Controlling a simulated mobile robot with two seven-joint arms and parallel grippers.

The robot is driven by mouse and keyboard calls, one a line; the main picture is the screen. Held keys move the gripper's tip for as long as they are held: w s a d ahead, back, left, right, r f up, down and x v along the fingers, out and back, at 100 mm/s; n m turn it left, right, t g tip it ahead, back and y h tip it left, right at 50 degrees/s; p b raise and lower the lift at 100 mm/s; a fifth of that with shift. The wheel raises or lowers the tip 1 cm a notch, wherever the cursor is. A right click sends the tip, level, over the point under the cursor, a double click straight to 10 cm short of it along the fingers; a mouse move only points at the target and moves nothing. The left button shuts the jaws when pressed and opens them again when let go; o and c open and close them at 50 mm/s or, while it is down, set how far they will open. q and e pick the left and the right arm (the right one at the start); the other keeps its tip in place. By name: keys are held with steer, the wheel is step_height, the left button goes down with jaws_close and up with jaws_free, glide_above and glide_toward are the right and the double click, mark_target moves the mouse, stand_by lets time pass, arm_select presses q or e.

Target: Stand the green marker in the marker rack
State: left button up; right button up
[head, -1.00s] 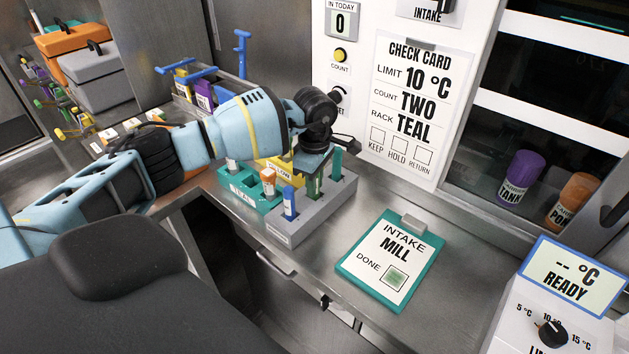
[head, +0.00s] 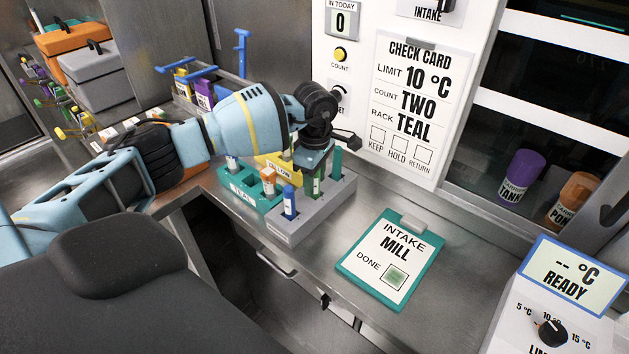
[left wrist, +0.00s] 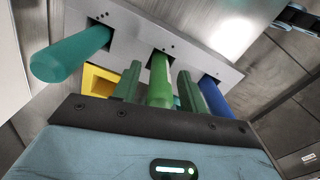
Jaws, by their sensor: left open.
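The green marker (head: 317,187) stands upright in the middle slot of the grey marker rack (head: 291,238). It also shows in the left wrist view (left wrist: 160,84), with its lower end in the rack hole. My left gripper (head: 316,172) is over the rack with its jaws open. In the left wrist view one finger (left wrist: 129,82) is on each side of the green marker, with gaps visible. A teal marker (head: 337,164) and a blue marker (head: 289,203) stand in the slots on either side. My gripper partly hides the green marker in the head view. My right gripper is not in view.
A teal rack (head: 243,190) and a yellow rack (head: 272,168) stand close behind the grey rack. A teal clipboard (head: 352,270) lies to the right on the steel counter. The wall with the check card (head: 411,110) rises behind.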

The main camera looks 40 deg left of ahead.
arm_select(q)
step_height(320, 180, up, 11)
steer(key=shift+r, duration=0.1)
stand_by(0.3)
stand_by(0.5)
